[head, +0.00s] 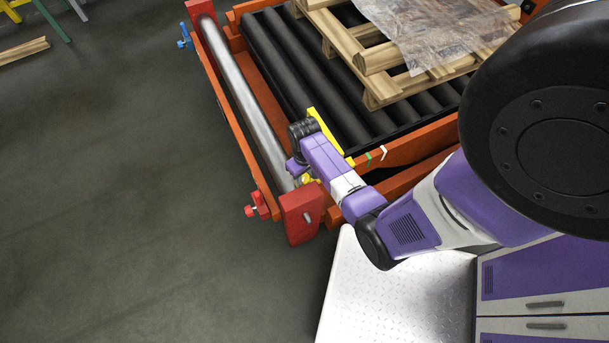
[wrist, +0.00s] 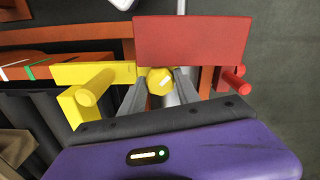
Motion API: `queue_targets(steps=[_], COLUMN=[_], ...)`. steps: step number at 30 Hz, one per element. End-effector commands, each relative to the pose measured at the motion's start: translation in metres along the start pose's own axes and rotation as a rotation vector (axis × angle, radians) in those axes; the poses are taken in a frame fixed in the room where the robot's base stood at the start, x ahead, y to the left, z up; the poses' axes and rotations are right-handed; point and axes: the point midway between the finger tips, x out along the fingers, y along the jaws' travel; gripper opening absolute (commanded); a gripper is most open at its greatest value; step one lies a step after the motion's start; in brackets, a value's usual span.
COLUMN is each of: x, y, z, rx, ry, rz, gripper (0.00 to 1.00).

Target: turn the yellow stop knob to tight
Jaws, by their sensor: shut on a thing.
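The yellow stop knob (wrist: 160,80) sits between the two grey fingers of my gripper (wrist: 160,88) in the wrist view, just in front of a red block. My gripper is shut on the knob. In the head view a small part of the yellow knob (head: 308,179) shows beside my gripper (head: 298,172); the rest is hidden by my arm. I cannot read any tight mark or the knob's angle.
A red end block (head: 302,214) stands close to the knob. A red knob (head: 257,206) and a blue knob (head: 185,41) sit on the orange frame's outer side. A steel roller (head: 245,100) runs alongside black rollers (head: 300,75) and a wooden pallet (head: 375,90). A yellow bar (wrist: 95,74) is near my fingers.

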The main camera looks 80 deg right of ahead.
Motion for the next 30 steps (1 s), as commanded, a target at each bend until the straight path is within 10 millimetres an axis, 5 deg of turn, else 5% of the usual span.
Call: queue_targets(steps=[30], x=[-0.0009], y=[-0.001], z=[-0.0004], rx=[0.514], ry=[0.0], rz=[0.0], gripper=[0.0])
